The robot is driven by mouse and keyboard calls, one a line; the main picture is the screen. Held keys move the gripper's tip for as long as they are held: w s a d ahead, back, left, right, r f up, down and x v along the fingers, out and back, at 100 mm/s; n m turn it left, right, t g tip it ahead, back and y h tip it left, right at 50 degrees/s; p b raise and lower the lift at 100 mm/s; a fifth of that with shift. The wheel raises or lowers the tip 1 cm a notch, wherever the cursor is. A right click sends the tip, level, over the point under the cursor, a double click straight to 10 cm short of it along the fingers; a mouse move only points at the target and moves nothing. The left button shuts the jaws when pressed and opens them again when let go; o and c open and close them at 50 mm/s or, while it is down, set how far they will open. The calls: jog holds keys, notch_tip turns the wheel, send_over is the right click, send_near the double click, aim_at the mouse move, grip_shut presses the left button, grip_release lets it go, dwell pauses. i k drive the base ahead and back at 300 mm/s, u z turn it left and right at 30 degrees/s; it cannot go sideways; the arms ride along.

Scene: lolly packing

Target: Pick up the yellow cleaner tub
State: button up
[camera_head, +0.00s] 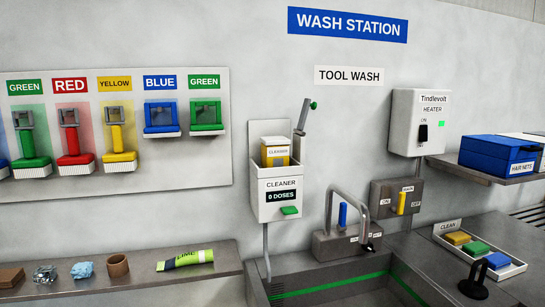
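The yellow cleaner tub (276,161) sits in the top of the white cleaner dispenser (272,216) on the wall, a little left of the middle. A grey lever (302,117) with a green knob stands raised at the dispenser's right side. My gripper does not show in this view.
Below is a sink (345,288) with a tap (343,215). Brushes hang on a board (218,150) at left. A shelf (125,287) holds a lime tube (185,260) and small items. At right are a heater (405,115), a blue box (497,155) and a tray (510,270).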

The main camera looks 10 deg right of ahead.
aim_at(275, 149)
jog(key=k, duration=1.35)
jog(key=u, duration=0.2)
jog(key=i, duration=0.35)
jog(key=u, duration=0.7)
jog(key=i, duration=1.5)
jog(key=z, duration=0.3)
